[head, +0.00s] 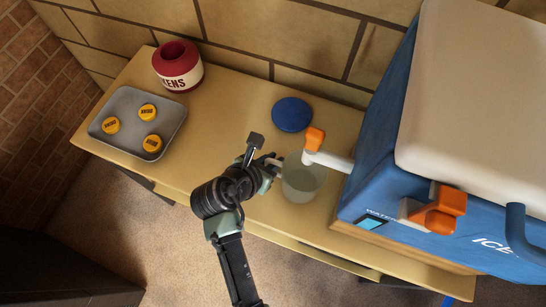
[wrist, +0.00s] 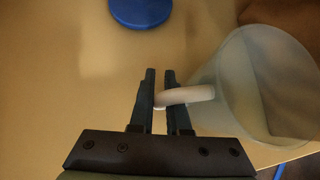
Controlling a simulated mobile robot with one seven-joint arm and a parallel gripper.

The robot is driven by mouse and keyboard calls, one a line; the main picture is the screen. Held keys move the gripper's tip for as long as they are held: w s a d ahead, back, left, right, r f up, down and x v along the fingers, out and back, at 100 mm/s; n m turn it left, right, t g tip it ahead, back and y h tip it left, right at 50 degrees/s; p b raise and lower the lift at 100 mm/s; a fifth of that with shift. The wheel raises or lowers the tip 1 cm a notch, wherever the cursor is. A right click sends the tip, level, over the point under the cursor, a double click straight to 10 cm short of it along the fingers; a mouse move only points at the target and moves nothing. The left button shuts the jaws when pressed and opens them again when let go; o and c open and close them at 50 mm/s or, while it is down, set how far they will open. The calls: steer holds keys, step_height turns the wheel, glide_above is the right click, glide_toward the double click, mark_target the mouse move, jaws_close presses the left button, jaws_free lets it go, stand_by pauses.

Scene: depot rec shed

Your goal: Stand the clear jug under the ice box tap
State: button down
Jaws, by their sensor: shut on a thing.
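The clear jug (head: 302,182) is upright at the front part of the wooden counter, right of my gripper (head: 272,165). In the wrist view my gripper (wrist: 160,88) is shut on the jug's pale handle (wrist: 188,95), with the jug's body (wrist: 262,85) to the right. The blue ice box (head: 378,140) with a cream lid stands at the right. Its white tap with an orange lever (head: 314,139) sticks out to the left, and its spout overlaps the jug's far rim in the head view. I cannot tell whether the jug's base touches the counter.
A blue disc (head: 292,114) lies behind the jug, near the wall. A metal tray (head: 104,117) with yellow discs and a red and white pot (head: 178,68) stand at the left. An orange latch (head: 440,208) juts from the ice box. The counter's middle is clear.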

steer(key=c, duration=0.9)
jaws_free()
steer(key=shift+f, duration=0.1)
steer(key=p+v, duration=0.2)
steer(key=v, duration=1)
steer(key=w+a+r+m+t+y, duration=0.1)
steer(key=w+r+m+t, duration=0.3)
steer(key=r, duration=0.5)
steer(key=w+r+m+t+y, duration=0.1)
steer(key=w+r+m+y, duration=0.1)
steer(key=w+r+m, duration=0.55)
steer(key=w+a+r+m+t+y, duration=0.1)
steer(key=w+r+m+t, duration=0.2)
steer(key=r, duration=0.7)
steer(key=s+d+r+m+t, duration=0.2)
steer(key=s+r+m+t, duration=0.1)
steer(key=r, duration=0.8)
steer(key=s+d+r+m+t, duration=0.3)
steer(key=r+m, duration=0.4)
steer(key=r, duration=0.4)
steer(key=s+d+r+m+t, duration=0.3)
steer(key=s+r+m+t, duration=0.1)
steer(key=r, duration=0.7)
steer(key=shift+s+d+r+m+t+y, duration=0.1)
steer(key=shift+r+m+t+y, duration=0.2)
steer(key=shift+m+t, duration=0.55)
